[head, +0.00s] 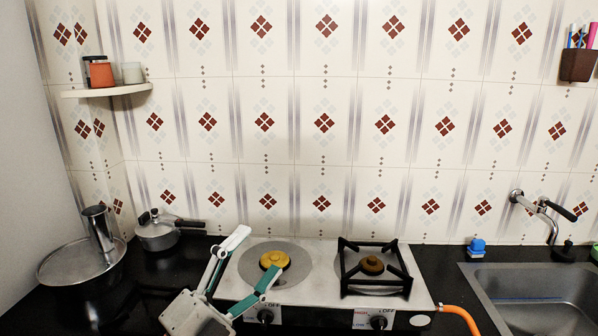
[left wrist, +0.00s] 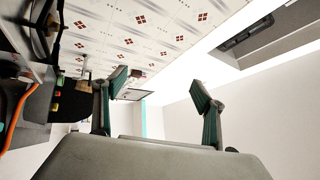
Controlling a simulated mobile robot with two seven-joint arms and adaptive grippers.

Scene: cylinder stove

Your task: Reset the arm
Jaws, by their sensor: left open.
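My left gripper (head: 254,256) is at the lower left of the head view, in front of the left part of the stove. My right gripper is in neither view. The two-burner stove (head: 322,268) stands on the counter. Its left burner (head: 273,261) is bare and yellow. A black pan support (head: 347,270) stands around the right burner.
A pressure cooker (head: 157,236) and a large steel pan (head: 80,268) stand left of the stove. An orange hose (head: 462,318) leaves its right side. A sink (head: 535,303) with a tap (head: 545,207) and a blue item (head: 477,246) are at right. A shelf (head: 105,91) is on the wall.

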